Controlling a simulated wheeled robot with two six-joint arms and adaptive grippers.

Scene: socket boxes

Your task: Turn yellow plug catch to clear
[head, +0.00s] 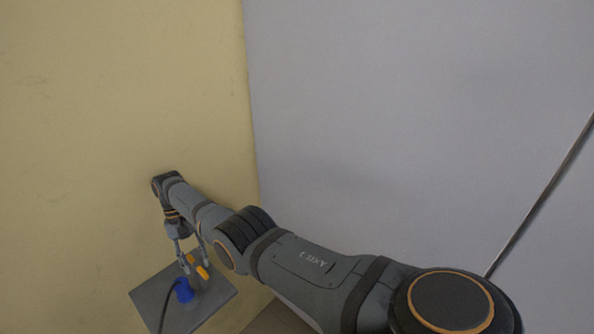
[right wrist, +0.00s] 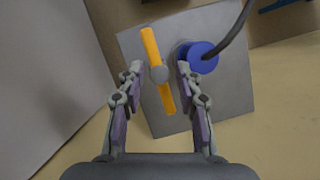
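The yellow catch (right wrist: 151,46) is a slim orange-yellow bar with a grey round pivot at its middle, mounted on a grey plate (right wrist: 228,105). In the right wrist view it runs nearly lengthwise, its upper end leaning left. A blue plug (right wrist: 203,57) with a dark cable sits just right of the catch. My right gripper (right wrist: 159,72) is open, one finger on each side of the catch's middle; I cannot tell whether either touches. In the head view the right gripper (head: 194,268) reaches down over the catch (head: 202,272) and blue plug (head: 184,291). My left gripper is not in view.
The dark cable (right wrist: 238,24) arches from the plug past the plate's upper edge. A brown surface (head: 275,319) lies beside the plate in the head view. A large pale grey panel (head: 400,120) fills the right, and yellowish surface (head: 100,120) on the left is clear.

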